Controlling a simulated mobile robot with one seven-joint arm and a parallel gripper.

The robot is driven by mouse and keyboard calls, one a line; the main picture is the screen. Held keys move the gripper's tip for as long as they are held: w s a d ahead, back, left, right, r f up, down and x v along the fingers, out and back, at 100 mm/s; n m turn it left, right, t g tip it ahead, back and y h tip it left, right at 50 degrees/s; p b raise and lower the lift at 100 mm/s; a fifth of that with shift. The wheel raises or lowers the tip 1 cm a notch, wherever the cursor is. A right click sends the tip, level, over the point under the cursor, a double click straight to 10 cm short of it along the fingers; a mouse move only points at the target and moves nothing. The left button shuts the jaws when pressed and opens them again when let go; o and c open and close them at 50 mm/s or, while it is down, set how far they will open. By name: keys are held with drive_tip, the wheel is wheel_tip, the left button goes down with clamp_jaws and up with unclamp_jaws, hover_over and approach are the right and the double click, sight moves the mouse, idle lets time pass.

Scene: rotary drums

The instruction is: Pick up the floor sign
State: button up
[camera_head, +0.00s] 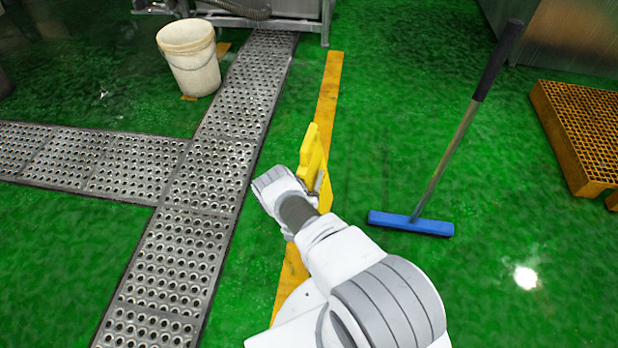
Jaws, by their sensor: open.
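The yellow floor sign (313,150) stands on the green floor at the middle of the view, beside the yellow floor line. My arm reaches forward from the bottom and covers part of the sign's lower left side. My gripper (319,183) is at the sign, just beyond my wrist, and is mostly hidden by it. It is open. I cannot tell whether its fingers touch the sign or lie on both sides of it.
A perforated metal drain grate (190,225) runs along the left. A white bucket (190,62) stands at the back left. A blue broom (410,223) stands upright to the right, its handle leaning right. An orange grated platform (585,135) is at the far right.

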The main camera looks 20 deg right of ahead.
drive_tip(key=shift+w+d, duration=0.1)
drive_tip(key=shift+c, duration=0.2)
clamp_jaws()
drive_tip(key=shift+w+r, duration=0.1)
idle(1.2)
